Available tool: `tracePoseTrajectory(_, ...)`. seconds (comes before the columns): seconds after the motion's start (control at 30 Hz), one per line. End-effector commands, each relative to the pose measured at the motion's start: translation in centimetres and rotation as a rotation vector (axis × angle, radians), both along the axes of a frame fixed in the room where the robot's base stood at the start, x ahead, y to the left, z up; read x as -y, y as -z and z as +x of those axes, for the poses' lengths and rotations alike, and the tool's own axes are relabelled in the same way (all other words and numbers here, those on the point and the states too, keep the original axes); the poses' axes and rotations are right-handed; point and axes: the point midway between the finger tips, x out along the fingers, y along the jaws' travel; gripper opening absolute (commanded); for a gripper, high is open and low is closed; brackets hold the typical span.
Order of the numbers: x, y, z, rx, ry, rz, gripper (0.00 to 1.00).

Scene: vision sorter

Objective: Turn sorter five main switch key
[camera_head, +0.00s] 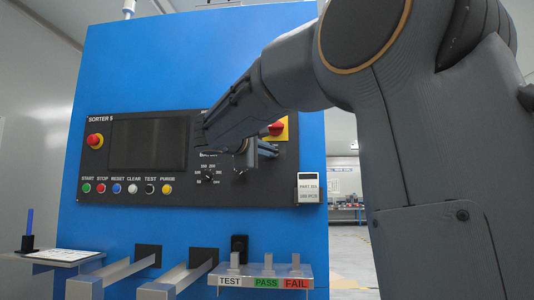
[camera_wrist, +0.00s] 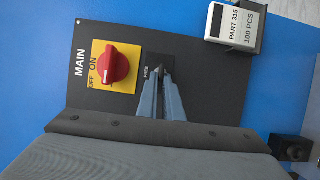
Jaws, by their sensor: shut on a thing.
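The sorter five panel (camera_head: 150,198) is a black plate on a blue cabinet. Its red main switch knob (camera_wrist: 119,67) sits on a yellow plate marked OFF and ON; in the head view the knob (camera_head: 277,128) shows partly behind my arm.
A label holder (camera_head: 308,187) marked 100 PCS sticks out at the panel's right edge. Coloured buttons and a dark screen (camera_head: 148,143) lie left of my gripper. Below are two chutes and a TEST, PASS, FAIL tray (camera_head: 262,268).

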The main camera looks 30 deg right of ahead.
Motion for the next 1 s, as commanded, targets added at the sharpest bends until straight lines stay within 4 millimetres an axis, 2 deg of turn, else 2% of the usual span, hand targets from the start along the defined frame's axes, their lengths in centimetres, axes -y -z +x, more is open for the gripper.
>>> tracePoseTrajectory(0.17,-0.1,0.1,0.1,-0.001,-0.003,0.000,0.00)
tracePoseTrajectory(0.3,-0.1,0.1,0.1,-0.001,-0.002,0.001,0.25)
tracePoseTrajectory(0.67,-0.3,0.0,-0.2,0.001,0.000,0.001,0.25)
tracePoseTrajectory(1.0,-4.6,0.1,-2.9,0.001,-0.004,0.002,0.25)
